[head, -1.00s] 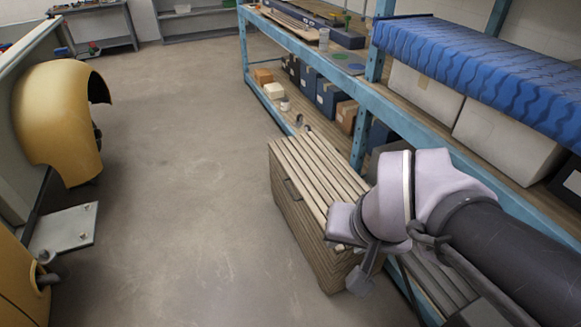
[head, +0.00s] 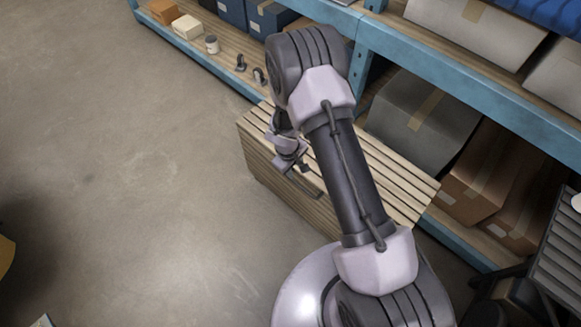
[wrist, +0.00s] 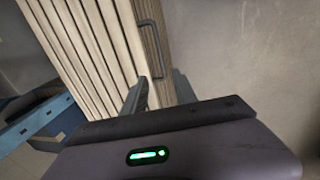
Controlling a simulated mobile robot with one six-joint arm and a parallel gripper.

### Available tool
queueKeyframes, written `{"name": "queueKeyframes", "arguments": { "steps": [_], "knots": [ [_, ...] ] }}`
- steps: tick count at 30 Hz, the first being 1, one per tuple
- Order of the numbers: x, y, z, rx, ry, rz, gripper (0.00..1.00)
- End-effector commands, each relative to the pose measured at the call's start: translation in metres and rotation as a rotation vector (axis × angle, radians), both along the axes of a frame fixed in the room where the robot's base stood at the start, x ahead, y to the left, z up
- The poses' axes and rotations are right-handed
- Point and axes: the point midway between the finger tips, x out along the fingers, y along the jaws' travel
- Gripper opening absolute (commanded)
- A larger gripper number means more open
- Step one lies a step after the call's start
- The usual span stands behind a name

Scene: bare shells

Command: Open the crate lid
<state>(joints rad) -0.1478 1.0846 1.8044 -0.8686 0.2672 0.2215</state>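The wooden slatted crate (head: 262,176) stands on the floor in front of the blue shelf, its slatted lid (head: 400,185) lying flat and closed. My arm hides the middle of the lid. A dark bar handle (head: 305,186) is on the crate's front side near the top edge. In the wrist view the handle (wrist: 151,48) runs along the side beside the pale lid slats (wrist: 85,45). My gripper (head: 297,166) is above the front edge, close to the handle. Its fingers (wrist: 160,84) are apart with nothing between them, and the handle lies just beyond their tips.
The blue shelf (head: 460,75) runs close behind the crate. Grey and brown boxes (head: 425,120) sit on its lower level. A small jar (head: 211,44) and boxes sit further left. The floor (head: 120,150) left of the crate is clear.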

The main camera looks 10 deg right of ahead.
Motion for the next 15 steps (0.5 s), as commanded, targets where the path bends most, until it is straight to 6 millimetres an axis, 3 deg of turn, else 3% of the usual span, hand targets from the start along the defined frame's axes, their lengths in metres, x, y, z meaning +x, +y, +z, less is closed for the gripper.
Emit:
{"name": "queueKeyframes", "arguments": {
  "steps": [9, 15],
  "knots": [
    [0.008, -0.014, -0.093, 0.0, 0.002, -0.003, 0.34],
    [0.014, -0.022, -0.141, -0.001, 0.001, -0.003, 0.34]
  ]
}}
